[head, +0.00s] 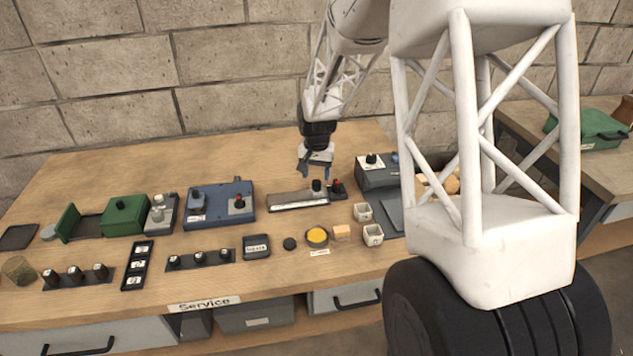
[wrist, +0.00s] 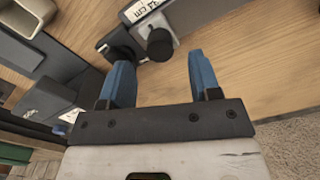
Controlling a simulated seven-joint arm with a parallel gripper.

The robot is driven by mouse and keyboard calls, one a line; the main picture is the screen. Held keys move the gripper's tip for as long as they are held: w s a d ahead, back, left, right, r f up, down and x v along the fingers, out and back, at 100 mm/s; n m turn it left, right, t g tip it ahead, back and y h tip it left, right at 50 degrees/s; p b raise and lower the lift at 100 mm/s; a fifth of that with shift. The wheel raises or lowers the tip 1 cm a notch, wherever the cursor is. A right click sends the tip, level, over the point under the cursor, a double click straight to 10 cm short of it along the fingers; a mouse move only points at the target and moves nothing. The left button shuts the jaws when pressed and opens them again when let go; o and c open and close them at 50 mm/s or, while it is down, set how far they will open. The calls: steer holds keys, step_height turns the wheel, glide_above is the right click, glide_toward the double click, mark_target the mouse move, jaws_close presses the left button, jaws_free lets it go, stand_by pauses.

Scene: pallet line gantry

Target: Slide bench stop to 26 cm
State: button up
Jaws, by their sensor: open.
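The bench stop is a low grey rail (head: 290,202) near the back middle of the bench. A dark knob (head: 317,186) stands at its right part, and it also shows in the wrist view (wrist: 160,44). In the wrist view a label (wrist: 140,10) beside the knob ends in "cm"; its number is hard to read. My gripper (head: 315,174) is open and empty above the right part of the rail. In the wrist view my gripper (wrist: 160,72) has its blue fingers apart, with the knob just beyond the gap between them.
A small dark block with a red knob (head: 337,187) stands close to the rail's right end. A grey box (head: 375,175) is right of it and a blue box (head: 220,203) left of the rail. Small white cups (head: 373,235) and a yellow button (head: 317,236) lie in front.

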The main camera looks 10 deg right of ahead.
mark_target(317, 182)
steer(key=shift+f, duration=1.85)
steer(key=shift+c, duration=0.3)
jaws_close()
